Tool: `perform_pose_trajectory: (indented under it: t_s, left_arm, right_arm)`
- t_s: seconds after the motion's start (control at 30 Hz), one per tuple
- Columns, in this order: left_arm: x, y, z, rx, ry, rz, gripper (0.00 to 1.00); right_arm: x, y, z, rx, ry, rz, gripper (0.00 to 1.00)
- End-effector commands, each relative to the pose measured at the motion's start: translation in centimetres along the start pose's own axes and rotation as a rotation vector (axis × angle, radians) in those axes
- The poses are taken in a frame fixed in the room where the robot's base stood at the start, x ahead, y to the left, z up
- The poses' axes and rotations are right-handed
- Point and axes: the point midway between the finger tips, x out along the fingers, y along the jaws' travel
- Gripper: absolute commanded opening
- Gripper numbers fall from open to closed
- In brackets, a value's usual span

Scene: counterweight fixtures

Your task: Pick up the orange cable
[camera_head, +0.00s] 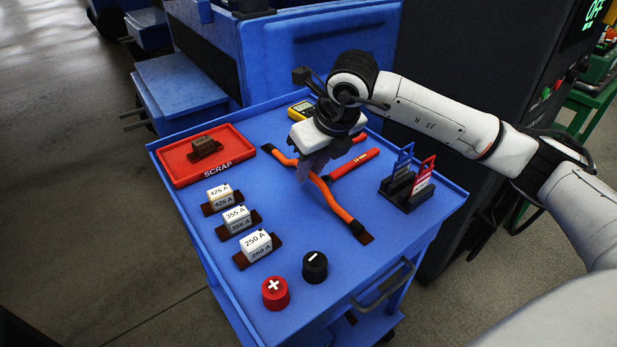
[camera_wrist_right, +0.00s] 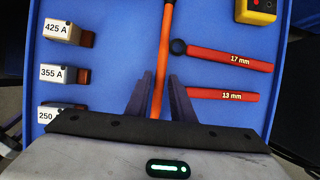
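The orange cable (camera_head: 339,206) lies bent across the blue cart top, with dark end pieces. In the right wrist view the cable (camera_wrist_right: 165,45) runs down between the two fingers. My right gripper (camera_head: 308,166) points down over the cable's middle and hides part of it. In the wrist view this gripper (camera_wrist_right: 160,78) is open, with a finger on each side of the cable and gaps showing. I cannot tell how far the fingertips are above the cart. My left gripper is not in view.
A red scrap tray (camera_head: 240,143), several white labelled fuses (camera_head: 237,217), red and black caps (camera_head: 275,292) and a tag holder (camera_head: 405,187) stand on the cart (camera_head: 190,235). Red wrenches (camera_wrist_right: 225,95) lie right of the cable, near a yellow meter (camera_wrist_right: 256,8).

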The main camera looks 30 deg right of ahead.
Motion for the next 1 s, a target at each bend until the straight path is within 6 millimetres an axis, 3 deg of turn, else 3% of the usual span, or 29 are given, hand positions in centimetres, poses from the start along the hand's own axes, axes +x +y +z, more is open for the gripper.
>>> perform_pose_trajectory:
  t_s: [0.1, 0.23, 0.4, 0.53, 0.57, 0.87, 1.0]
  left_arm:
    - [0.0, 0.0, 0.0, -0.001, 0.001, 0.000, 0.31]
    - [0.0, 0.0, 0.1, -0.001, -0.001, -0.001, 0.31]
    - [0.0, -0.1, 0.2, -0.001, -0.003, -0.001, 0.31]
    - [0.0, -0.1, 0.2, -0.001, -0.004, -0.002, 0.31]
    - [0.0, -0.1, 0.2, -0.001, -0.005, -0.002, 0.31]
    - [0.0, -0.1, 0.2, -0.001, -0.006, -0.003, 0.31]
    - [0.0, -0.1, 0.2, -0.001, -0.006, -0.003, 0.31]
  right_arm:
    - [1.6, 0.1, -0.1, 0.000, 0.003, 0.001, 0.22]
    - [2.1, 0.0, 0.0, -0.001, -0.001, 0.001, 0.22]
    - [2.1, 0.0, 0.0, -0.001, -0.001, 0.001, 0.22]
    - [2.0, 0.0, 0.0, -0.001, -0.001, 0.001, 0.01]
    - [2.0, 0.0, 0.0, -0.001, -0.001, 0.001, 0.00]
    - [1.8, 0.0, 0.2, -0.001, -0.005, 0.002, 0.00]
    - [0.3, 0.0, 0.9, -0.001, -0.008, 0.002, 0.00]
